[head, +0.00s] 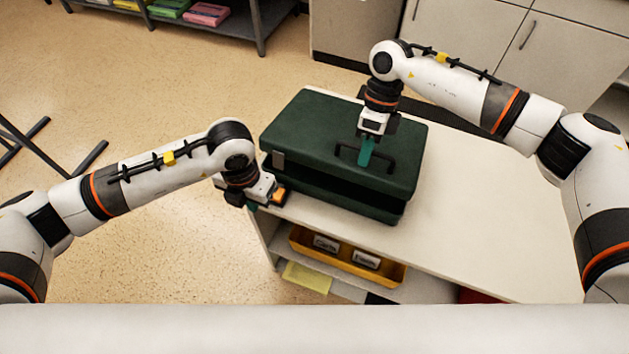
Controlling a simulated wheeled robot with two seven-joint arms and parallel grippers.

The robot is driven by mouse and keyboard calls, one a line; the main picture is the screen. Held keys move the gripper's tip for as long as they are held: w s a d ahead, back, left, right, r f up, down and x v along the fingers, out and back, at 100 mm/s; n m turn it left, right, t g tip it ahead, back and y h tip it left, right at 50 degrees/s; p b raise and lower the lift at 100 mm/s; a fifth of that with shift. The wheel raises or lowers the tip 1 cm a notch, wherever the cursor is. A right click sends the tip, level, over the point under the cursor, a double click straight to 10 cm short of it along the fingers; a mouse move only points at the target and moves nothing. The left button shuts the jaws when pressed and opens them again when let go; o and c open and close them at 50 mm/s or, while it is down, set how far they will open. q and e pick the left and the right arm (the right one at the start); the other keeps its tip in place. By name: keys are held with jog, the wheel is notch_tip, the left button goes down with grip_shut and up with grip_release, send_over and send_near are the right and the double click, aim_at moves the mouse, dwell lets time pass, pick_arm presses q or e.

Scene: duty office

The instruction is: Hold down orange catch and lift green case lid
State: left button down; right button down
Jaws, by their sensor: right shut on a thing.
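The green case (340,204) stands on the white top of a shelf unit. A dark gap shows along its near side between the base and the green lid (315,120), so the lid looks slightly raised. My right gripper (365,158) is over the lid and shut on its dark handle (380,166). My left gripper (254,204) is at the near left corner of the case. The orange catch (279,197) shows right beside it; whether they touch is hard to see. The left fingertips are mostly hidden, so their opening is unclear.
The white top (480,210) is clear to the right of the case. A yellow tray (345,258) with labelled items sits on the shelf below. Grey cabinets (470,35) stand behind, and a dark rack (250,20) with coloured packs is at the back left.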

jog(key=shift+w+r, duration=0.15)
jog(key=shift+w+d+r+g, duration=0.15)
jog(key=shift+w+r, duration=0.1)
jog(key=shift+r, duration=0.15)
jog(key=shift+w+d+r+g, duration=0.1)
jog(key=shift+w+r+g, duration=0.1)
jog(key=shift+r, duration=0.2)
jog(key=shift+w+r, duration=0.1)
jog(key=shift+w+d+r+y+b, duration=0.15)
jog(key=shift+w+r, duration=0.1)
jog(key=shift+r, duration=0.15)
jog(key=shift+w+d+r+y+b, duration=0.1)
jog(key=shift+w+r+y+b, duration=0.05)
jog(key=shift+w+r, duration=0.15)
jog(key=shift+w+d+r+g+b, duration=0.15)
jog(key=shift+w+r+g+b, duration=0.1)
jog(key=shift+w+r, duration=0.15)
jog(key=shift+w+d+r+g+b, duration=0.15)
jog(key=shift+w+r+g, duration=0.1)
jog(key=shift+r, duration=0.15)
dwell(0.5)
jog(key=shift+w+d+r+b, duration=0.3)
jog(key=shift+w+r+b, duration=0.2)
jog(key=shift+w+r, duration=0.2)
